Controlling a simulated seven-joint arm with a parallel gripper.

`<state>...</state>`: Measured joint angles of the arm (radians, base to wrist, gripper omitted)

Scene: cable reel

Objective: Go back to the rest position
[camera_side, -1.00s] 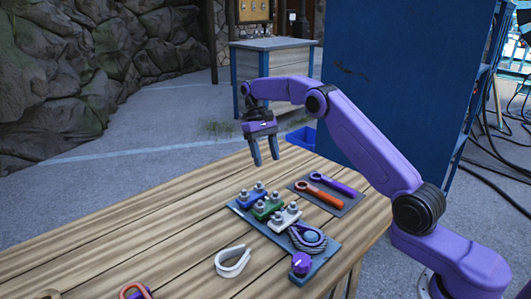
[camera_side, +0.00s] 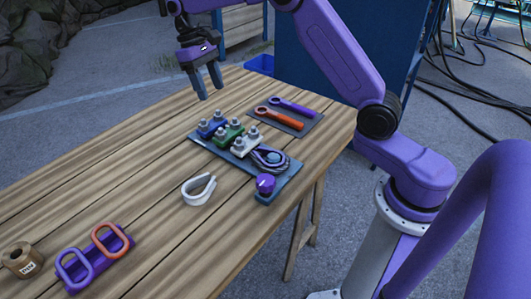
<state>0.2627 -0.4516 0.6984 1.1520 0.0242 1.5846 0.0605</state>
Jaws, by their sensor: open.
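My gripper (camera_side: 208,82) hangs over the far side of the wooden table (camera_side: 130,165), above and behind the blue board. Its two dark fingers point down and are apart, with nothing between them. The blue-grey board (camera_side: 226,156) lies on the table and bears blue (camera_side: 212,122), green (camera_side: 229,134) and white (camera_side: 246,145) terminal blocks with metal studs. A striped coil (camera_side: 271,158) and a purple knob (camera_side: 265,184) are on the board's near right end.
A dark mat (camera_side: 301,120) holds an orange wrench (camera_side: 279,116) and a purple wrench (camera_side: 292,106). A white loop (camera_side: 198,189) lies on the table. A purple holder with rings (camera_side: 95,258) and a labelled spool (camera_side: 22,260) stand at the near left. A purple arm-like part fills the lower right.

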